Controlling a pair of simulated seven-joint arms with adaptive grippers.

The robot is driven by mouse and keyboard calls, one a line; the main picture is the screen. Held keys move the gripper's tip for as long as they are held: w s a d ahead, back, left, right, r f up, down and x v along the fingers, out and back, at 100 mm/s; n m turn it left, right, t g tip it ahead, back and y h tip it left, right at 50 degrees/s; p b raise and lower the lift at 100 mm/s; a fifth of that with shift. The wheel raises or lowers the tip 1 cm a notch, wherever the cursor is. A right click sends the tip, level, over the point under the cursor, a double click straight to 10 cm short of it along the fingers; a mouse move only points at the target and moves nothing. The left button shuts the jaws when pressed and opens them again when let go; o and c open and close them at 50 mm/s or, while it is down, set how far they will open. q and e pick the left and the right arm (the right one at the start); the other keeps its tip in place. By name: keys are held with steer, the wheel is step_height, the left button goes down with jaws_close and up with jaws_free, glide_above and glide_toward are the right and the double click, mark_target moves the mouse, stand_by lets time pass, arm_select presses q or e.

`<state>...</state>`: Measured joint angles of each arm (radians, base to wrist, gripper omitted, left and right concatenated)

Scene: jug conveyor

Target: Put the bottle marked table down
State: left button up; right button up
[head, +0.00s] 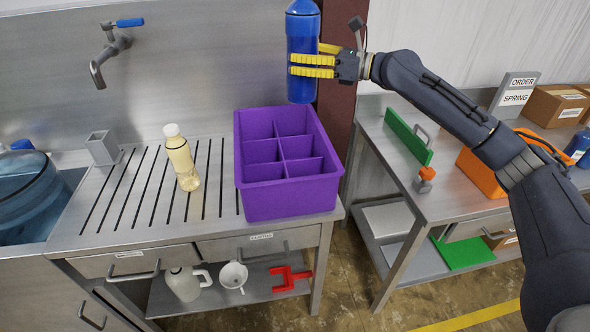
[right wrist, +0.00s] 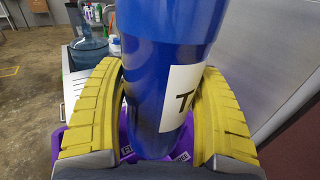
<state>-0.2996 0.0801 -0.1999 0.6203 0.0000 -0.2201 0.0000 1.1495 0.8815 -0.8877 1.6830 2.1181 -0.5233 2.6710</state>
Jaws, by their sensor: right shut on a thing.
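My right gripper (head: 316,66) is shut on a blue bottle (head: 301,30) and holds it upright in the air, above and behind the right back corner of the purple crate (head: 290,200). In the right wrist view the yellow fingers clasp both sides of the blue bottle (right wrist: 150,60). A white label on it shows a dark "T"; the rest of the word is hidden by a finger. The purple crate has several compartments, and those I can see into look empty. My left gripper is not in view.
A pale yellow bottle (head: 182,158) stands on the slotted drainboard (head: 120,190) left of the crate. A sink with a large blue jug (head: 22,190) is at far left. A second table (head: 440,190) at right holds a green board, orange bin and boxes.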

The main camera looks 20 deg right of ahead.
step_height(320, 180, down, 20)
steer(key=shift+w+r, duration=0.15)
steer(key=shift+w, duration=0.25)
stand_by(0.8)
steer(key=shift+f, duration=0.65)
steer(key=o, duration=1.6)
steer(key=shift+s+f, duration=0.1)
steer(key=shift+f, duration=0.35)
steer(key=r+v, duration=0.2)
steer(key=v, duration=1)
